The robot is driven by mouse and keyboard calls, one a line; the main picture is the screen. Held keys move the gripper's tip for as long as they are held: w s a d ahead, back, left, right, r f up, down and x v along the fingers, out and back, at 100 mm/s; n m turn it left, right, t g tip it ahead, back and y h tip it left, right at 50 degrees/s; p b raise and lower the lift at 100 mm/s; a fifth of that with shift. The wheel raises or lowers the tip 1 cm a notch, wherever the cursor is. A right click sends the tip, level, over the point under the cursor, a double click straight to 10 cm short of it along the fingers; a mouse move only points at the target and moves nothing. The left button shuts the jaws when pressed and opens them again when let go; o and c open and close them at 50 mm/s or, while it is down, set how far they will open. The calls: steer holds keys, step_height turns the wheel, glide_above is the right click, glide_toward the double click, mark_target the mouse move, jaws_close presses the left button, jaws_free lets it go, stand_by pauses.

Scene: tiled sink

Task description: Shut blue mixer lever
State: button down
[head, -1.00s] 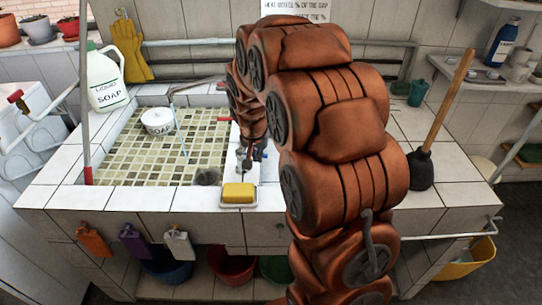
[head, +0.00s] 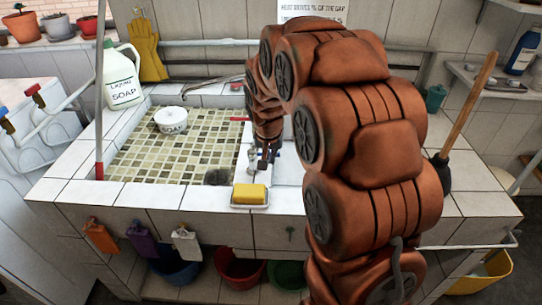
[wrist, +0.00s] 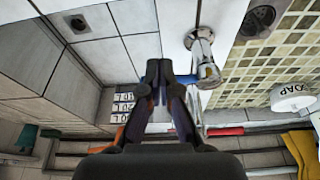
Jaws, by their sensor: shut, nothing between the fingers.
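The chrome mixer (wrist: 204,62) stands on the white-tiled ledge beside the basin. It also shows in the head view (head: 253,157), just left of my gripper. Its blue lever (wrist: 187,79) points left from the mixer toward my fingers in the wrist view. My gripper (wrist: 158,68) is shut and empty, with its fingertips pointing at the ledge. The right finger is right beside the lever's end; I cannot tell whether they touch. In the head view my gripper (head: 266,158) and arm hide most of the lever.
A yellow soap bar (head: 249,193) in a dish sits at the ledge's front edge. A white bowl (head: 171,120) stands in the tiled basin. A liquid soap bottle (head: 122,82) is at the left, a plunger (head: 460,130) at the right beyond my arm.

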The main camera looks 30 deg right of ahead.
steer(key=s+a+b+v, duration=0.1)
steer(key=s+b+v, duration=0.1)
steer(key=v, duration=0.9)
steer(key=shift+f, duration=0.25)
steer(key=s+a+f+n+g+y+p, duration=0.1)
steer(key=s+a, duration=0.4)
steer(key=s, duration=0.9)
steer(key=s+a+f+n+g+y+p, duration=0.1)
steer(key=s+a+n+g+p, duration=0.2)
steer(key=s, duration=1.2)
steer(key=a+n+p, duration=0.1)
steer(key=a+n, duration=0.2)
steer(key=shift+s+a+f+g, duration=0.15)
steer(key=shift+s+f+g, duration=0.15)
